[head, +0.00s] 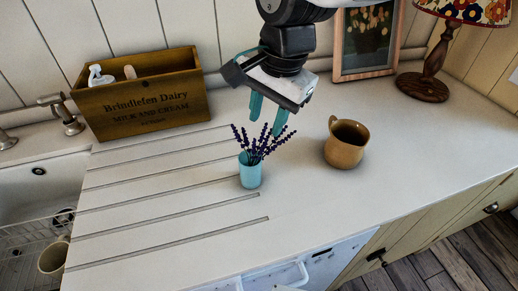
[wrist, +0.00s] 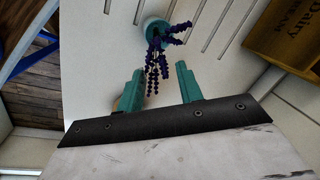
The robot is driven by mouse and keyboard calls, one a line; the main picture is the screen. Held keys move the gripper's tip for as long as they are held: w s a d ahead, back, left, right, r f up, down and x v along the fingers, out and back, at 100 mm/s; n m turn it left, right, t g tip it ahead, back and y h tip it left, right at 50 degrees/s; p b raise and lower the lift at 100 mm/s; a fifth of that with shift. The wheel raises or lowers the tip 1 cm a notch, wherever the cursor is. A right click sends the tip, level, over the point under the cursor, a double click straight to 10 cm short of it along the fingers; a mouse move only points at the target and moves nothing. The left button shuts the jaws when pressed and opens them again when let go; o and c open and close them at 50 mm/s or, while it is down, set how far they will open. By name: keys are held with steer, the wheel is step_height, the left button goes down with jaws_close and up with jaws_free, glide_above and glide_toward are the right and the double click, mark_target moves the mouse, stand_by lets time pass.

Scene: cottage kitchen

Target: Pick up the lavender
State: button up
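The lavender (head: 262,146) is a bunch of purple sprigs standing in a small light-blue cup (head: 251,173) on the white counter, by the grooved draining area. My gripper (head: 267,116) is above and slightly behind the sprigs in the head view, pointing down, with its teal fingers apart. In the wrist view the lavender (wrist: 160,52) hangs toward the gap between the open fingers (wrist: 158,85), with the cup (wrist: 154,31) beyond. Nothing is between the fingertips that I can make out as held.
A brown mug (head: 346,146) stands to the right of the lavender. A wooden dairy crate (head: 143,97) holding bottles is at the back left. A lamp (head: 424,86) and a framed picture (head: 364,42) stand at the back right. A sink (head: 36,190) is at left. The front right counter is clear.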

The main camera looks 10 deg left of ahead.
mark_target(264, 137)
steer(key=f, duration=0.5)
steer(key=a+f, duration=0.1)
steer(key=f, duration=0.1)
steer(key=shift+w+f, duration=0.2)
steer(key=shift+w, duration=0.05)
jaws_close()
